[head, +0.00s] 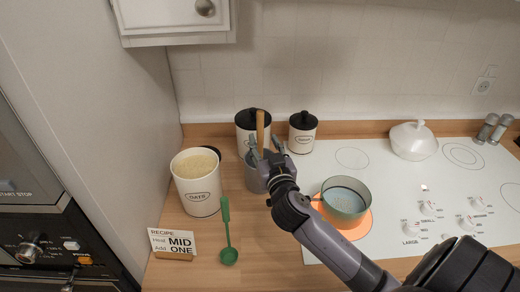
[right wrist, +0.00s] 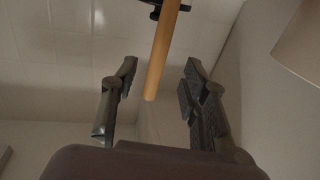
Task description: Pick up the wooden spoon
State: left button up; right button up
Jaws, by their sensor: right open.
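The wooden spoon (head: 260,124) stands upright in a grey holder (head: 253,182) on the wooden counter; only its upper part shows, the rest is hidden. My right gripper (head: 265,145) is open at the holder, with its fingers on either side of the spoon. In the right wrist view, the spoon's tan shaft (right wrist: 163,52) runs between the open fingers of the right gripper (right wrist: 160,75). I see no contact between fingers and spoon there. My left gripper is not in view.
An open oats canister (head: 199,195), green ladle (head: 227,235) and recipe card (head: 174,243) are to the left. Two black-lidded canisters (head: 302,133) stand behind. A pot (head: 345,198) sits on a glowing burner to the right. A cabinet (head: 170,20) hangs above.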

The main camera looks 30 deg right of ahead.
aim_at(261, 134)
jog(key=shift+w+d+r, duration=0.1)
jog(key=shift+w+d, duration=0.1)
jog(key=shift+w, duration=0.3)
jog(key=shift+w+p, duration=0.2)
jog(key=shift+p, duration=0.1)
jog(key=p+x, duration=0.2)
jog(key=x, duration=0.2)
jog(key=shift+d, duration=0.2)
jog(key=shift+w+f, duration=0.2)
jog(key=shift+w, duration=0.1)
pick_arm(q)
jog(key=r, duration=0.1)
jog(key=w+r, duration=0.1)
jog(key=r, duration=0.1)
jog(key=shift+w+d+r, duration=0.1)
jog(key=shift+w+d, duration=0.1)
pick_arm(e)
grip_shut()
